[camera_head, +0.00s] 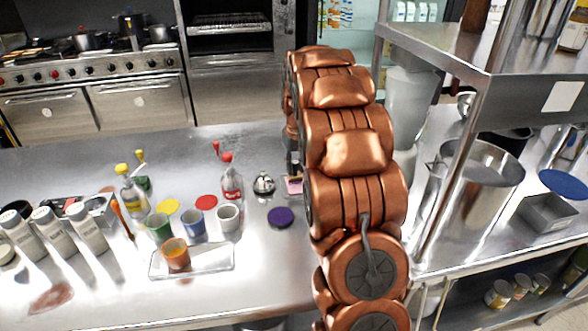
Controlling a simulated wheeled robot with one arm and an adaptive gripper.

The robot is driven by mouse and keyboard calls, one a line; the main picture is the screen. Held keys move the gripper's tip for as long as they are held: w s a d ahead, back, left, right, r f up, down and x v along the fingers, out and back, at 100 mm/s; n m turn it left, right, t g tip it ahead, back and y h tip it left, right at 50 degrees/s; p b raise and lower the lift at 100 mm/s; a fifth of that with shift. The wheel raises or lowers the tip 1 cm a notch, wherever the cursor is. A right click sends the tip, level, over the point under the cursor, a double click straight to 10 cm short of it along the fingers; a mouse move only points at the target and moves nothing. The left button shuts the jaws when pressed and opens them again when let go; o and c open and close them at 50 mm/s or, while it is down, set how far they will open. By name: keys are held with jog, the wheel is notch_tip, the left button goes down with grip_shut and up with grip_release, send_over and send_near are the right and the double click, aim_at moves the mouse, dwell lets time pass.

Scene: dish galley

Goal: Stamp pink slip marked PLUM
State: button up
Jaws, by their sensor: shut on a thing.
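A pink slip (294,187) lies on the steel counter just left of my copper arm, and the arm hides part of it. Any word on it is too small to read. My gripper (293,165) points down over the slip, mostly hidden by the arm. It is shut on a small dark thing, apparently a stamp (293,177). I cannot tell whether the stamp touches the slip. A purple disc (281,217), like an ink pad, lies in front of the slip. A red disc (206,202) and a yellow disc (168,206) lie farther left.
A silver bell (263,184) stands just left of the slip. A red-topped bottle (231,182), a yellow-topped bottle (130,190) and several cups stand farther left. An orange cup (176,254) stands on a tray (215,260). A steel shelf post (455,170) rises right of my arm.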

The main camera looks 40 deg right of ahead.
jog(key=shift+r+p, duration=0.45)
jog(key=shift+r, duration=2.15)
jog(key=shift+a, duration=0.1)
